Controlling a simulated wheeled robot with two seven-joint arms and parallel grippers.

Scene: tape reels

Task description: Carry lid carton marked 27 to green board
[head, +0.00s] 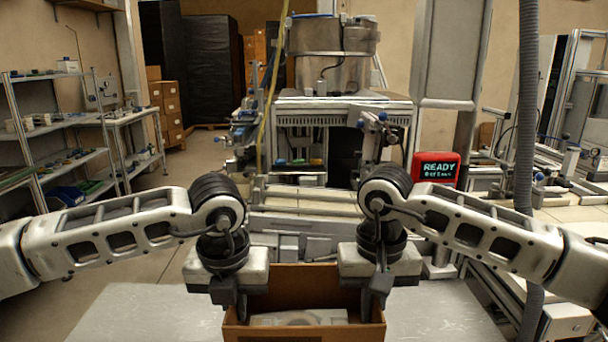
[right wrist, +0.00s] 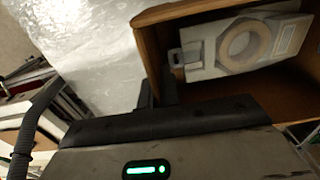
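A brown open-topped carton (head: 304,275) stands at the bottom centre of the head view, between my two grippers. It also shows in the right wrist view (right wrist: 150,45). A grey-white piece with a tan ring (right wrist: 243,42) lies inside it. I see no number 27 and no lid on the visible faces. My left gripper (head: 231,300) is at the carton's left wall, its fingers closed about the rim. My right gripper (head: 375,297) has one finger inside and one outside the right wall, closed on it. The right fingers also show in the right wrist view (right wrist: 157,93). I cannot make out a green board.
A pale worktop (head: 150,315) lies under and beside the carton, bare on both sides. Behind stands a machine (head: 330,115) with metal rails in front. A red-framed READY screen (head: 436,169) is at right, beside a grey hose (head: 527,110). Shelves (head: 60,135) stand at left.

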